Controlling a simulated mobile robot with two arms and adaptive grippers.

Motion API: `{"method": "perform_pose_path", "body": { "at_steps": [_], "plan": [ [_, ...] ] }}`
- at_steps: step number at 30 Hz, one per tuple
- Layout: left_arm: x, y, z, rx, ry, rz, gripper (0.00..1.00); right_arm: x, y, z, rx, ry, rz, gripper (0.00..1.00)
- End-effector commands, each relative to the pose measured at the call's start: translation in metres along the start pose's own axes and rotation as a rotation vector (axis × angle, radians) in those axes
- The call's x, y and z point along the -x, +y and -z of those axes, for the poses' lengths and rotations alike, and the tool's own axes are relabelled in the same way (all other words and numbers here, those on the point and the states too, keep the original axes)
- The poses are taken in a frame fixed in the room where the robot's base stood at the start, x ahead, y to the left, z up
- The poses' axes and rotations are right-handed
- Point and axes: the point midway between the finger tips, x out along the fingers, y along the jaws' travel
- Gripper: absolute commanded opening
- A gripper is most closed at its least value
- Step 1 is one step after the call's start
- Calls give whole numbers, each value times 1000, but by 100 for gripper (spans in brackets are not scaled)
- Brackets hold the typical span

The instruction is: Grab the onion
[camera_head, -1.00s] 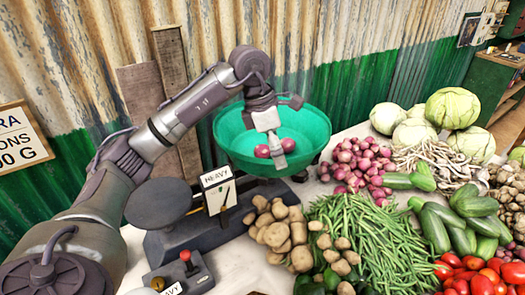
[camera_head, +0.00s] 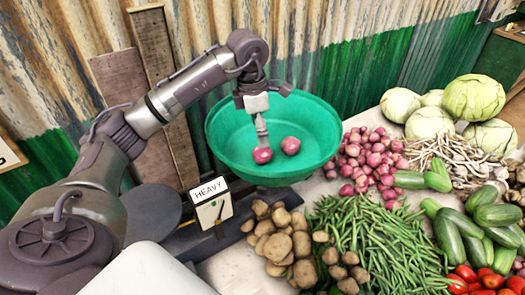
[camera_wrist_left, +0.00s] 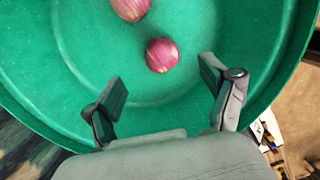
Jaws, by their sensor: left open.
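Two red onions lie in the green bowl (camera_head: 320,125) on the scale, the left onion (camera_head: 262,155) and the right onion (camera_head: 290,145). My left gripper (camera_head: 262,140) reaches down into the bowl, just above the left onion in the head view. In the left wrist view my left gripper (camera_wrist_left: 160,92) is open and empty, its two fingers apart. One onion (camera_wrist_left: 162,55) lies ahead of the gap between the fingers, and the other onion (camera_wrist_left: 131,8) is cut by the top edge. I cannot tell whether a finger touches an onion. My right gripper is not in view.
The scale carries a "HEAVY" sign (camera_head: 210,195) in front of the bowl. A pile of red onions (camera_head: 370,160) lies right of the bowl. Potatoes (camera_head: 280,245), green beans (camera_head: 370,235), cucumbers (camera_head: 450,235) and cabbages (camera_head: 472,98) crowd the table. A corrugated wall (camera_head: 365,70) stands behind.

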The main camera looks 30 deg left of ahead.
Motion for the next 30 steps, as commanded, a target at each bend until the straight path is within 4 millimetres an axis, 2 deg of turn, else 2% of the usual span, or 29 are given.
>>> {"method": "perform_pose_path", "body": {
  "at_steps": [5,10,14,19,27,30],
  "plan": [
    [-21,0,0,0,1,1,84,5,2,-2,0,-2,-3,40],
    [-32,-2,0,-1,2,2,84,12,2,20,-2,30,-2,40],
    [-50,-7,2,-1,3,4,84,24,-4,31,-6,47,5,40],
    [-72,-6,2,1,-1,2,84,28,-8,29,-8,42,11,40],
    [-77,-5,2,0,-2,-1,84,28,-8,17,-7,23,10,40],
    [-77,-5,2,0,-2,0,69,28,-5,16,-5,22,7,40]
  ]
}}
